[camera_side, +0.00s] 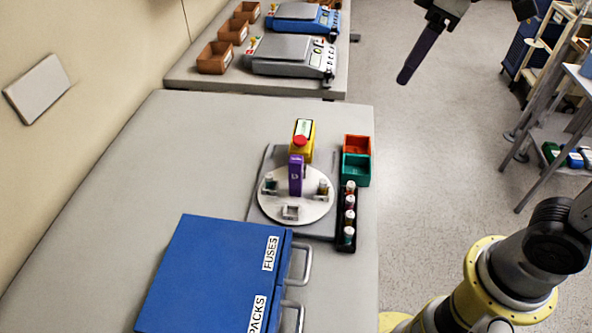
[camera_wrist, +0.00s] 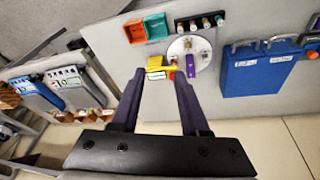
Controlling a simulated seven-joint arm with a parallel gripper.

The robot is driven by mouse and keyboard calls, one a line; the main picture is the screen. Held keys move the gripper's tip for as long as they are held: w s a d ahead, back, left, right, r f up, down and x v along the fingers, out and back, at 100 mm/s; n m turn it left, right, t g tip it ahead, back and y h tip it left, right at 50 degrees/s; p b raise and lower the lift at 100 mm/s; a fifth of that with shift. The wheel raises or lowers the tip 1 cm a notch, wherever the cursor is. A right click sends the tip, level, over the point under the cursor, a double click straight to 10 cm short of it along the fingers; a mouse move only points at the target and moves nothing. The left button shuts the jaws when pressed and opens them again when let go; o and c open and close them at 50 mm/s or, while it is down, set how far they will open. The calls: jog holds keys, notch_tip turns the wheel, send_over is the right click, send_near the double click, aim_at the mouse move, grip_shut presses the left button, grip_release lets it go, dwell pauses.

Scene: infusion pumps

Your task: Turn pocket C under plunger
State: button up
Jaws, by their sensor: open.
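A round white turntable (camera_side: 296,211) lies on a grey base plate on the bench; it also shows in the wrist view (camera_wrist: 180,48). Small pockets sit on its rim: a left one (camera_side: 270,187) with something dark green, a right one (camera_side: 323,188) with a small vial-like item, and a front one (camera_side: 290,213) that looks empty. Pocket letters are unreadable. A purple upright (camera_side: 296,176), perhaps the plunger's, rises over the disc and may hide a far pocket. A yellow box (camera_side: 306,130) with a red button stands behind. My gripper (camera_wrist: 158,74) is open and empty, well away from the turntable.
Orange (camera_side: 357,146) and green (camera_side: 356,170) bins and a black rack (camera_side: 347,238) of several vials stand right of the turntable. A blue case (camera_side: 205,270) with grey handles lies in front. The left bench is clear.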

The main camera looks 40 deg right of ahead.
jog(key=w+a+f+n+g, duration=0.2)
jog(key=w+a+f, duration=0.1)
jog(key=w+a, duration=0.5)
jog(key=n+g, duration=0.1)
jog(key=n, duration=0.1)
send_over(296, 171)
jog(key=w, duration=0.1)
jog(key=shift+h, duration=0.3)
jog(key=f, duration=0.7)
jog(key=shift+w+d+f, duration=0.1)
jog(key=shift+d, duration=0.3)
notch_tip(296, 171, down, 14)
jog(key=shift+r, duration=0.25)
grip_shut()
jog(key=shift+r, duration=0.1)
